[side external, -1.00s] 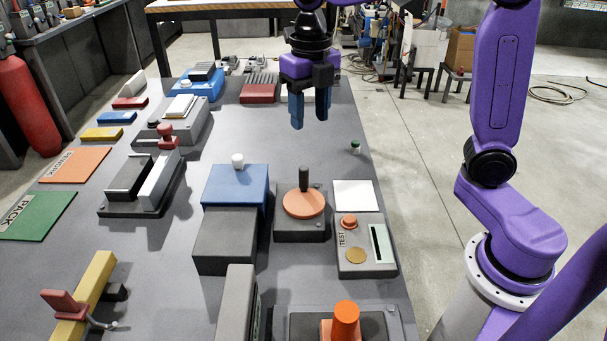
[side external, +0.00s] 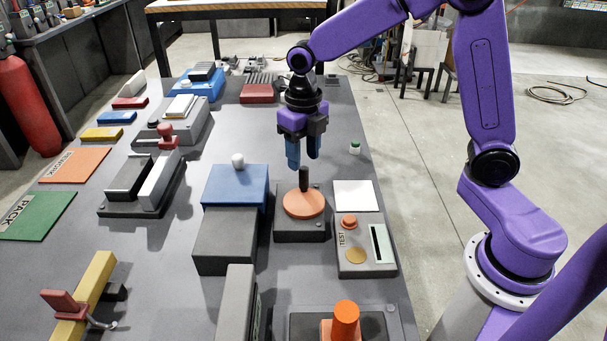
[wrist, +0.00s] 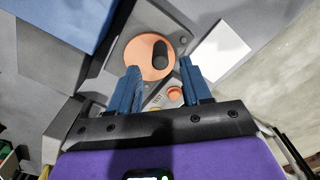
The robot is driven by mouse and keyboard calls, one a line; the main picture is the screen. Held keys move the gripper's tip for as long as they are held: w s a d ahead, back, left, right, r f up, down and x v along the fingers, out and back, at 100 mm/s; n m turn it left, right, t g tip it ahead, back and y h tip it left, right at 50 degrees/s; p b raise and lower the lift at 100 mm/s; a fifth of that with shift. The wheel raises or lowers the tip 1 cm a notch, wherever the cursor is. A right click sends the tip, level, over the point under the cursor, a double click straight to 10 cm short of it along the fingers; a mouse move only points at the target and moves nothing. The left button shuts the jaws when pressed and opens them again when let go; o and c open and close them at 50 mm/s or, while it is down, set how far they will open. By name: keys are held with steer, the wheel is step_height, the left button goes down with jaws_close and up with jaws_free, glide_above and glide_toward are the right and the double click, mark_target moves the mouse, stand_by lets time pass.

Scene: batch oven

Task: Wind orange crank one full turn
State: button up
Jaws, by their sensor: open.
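The orange crank (side external: 303,203) is a round orange disc on a dark grey base, with an upright dark handle (side external: 303,179) near its far edge. In the wrist view the orange disc (wrist: 143,65) and its handle (wrist: 160,54) lie ahead of the fingertips. My gripper (side external: 303,166) is open and empty, with blue fingers pointing down. In the side view its fingertips appear just above and around the top of the handle. Whether they overlap it in height I cannot tell. In the wrist view the two fingers (wrist: 160,70) are apart, with the handle showing between and beyond them.
A blue box with a white knob (side external: 235,185) stands left of the crank. A grey test panel (side external: 366,247) with an orange button and a white plate (side external: 353,195) are at its right. A small green knob (side external: 355,147) stands behind. The bench between crank and back is mostly clear.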

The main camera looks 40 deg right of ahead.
mark_target(303, 168)
steer(key=shift+f, duration=3.1)
jaws_close()
